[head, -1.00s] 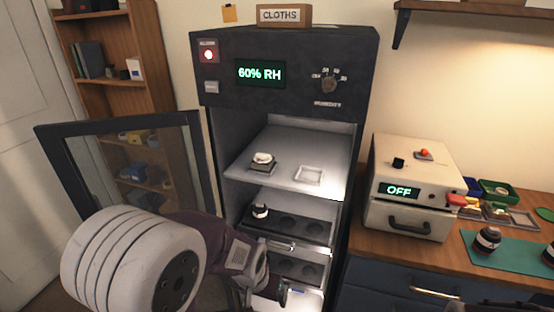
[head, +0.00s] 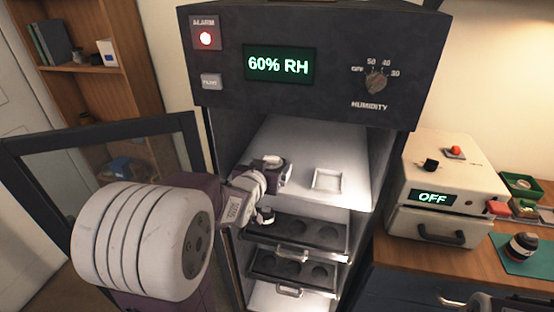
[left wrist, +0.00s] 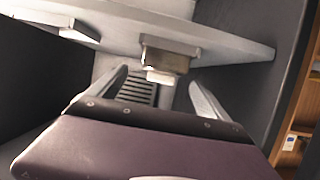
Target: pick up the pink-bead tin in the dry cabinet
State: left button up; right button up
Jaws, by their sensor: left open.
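A small pale tin on a grey square holder sits on the upper shelf of the open dry cabinet. The left wrist view shows the tin (left wrist: 162,77) and its holder (left wrist: 170,52) ahead of and between my left fingers, with the picture turned over. No pink shows on it. My left gripper (left wrist: 158,80) is open, with a finger to each side and no contact that I can make out. In the head view my left gripper (head: 275,172) is over the left part of the upper shelf (head: 345,150) and mostly hides the tin.
An empty square holder (head: 327,180) lies right of my gripper on the shelf. Lower drawers (head: 320,236) with round wells sit below. The cabinet's glass door (head: 95,128) is open at left. A cream box reading OFF (head: 450,170) stands on the bench.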

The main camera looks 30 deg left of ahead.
aim_at(272, 161)
pick_arm(q)
jog(key=shift+s+d+r, duration=0.1)
jog(key=shift+s+r, duration=0.05)
jog(key=x, duration=0.8)
jog(key=shift+w+a+f, duration=0.25)
jog(key=shift+a, duration=0.05)
jog(key=shift+s+d+r, duration=0.1)
jog(key=shift+s, duration=0.1)
jog(key=c, duration=1.5)
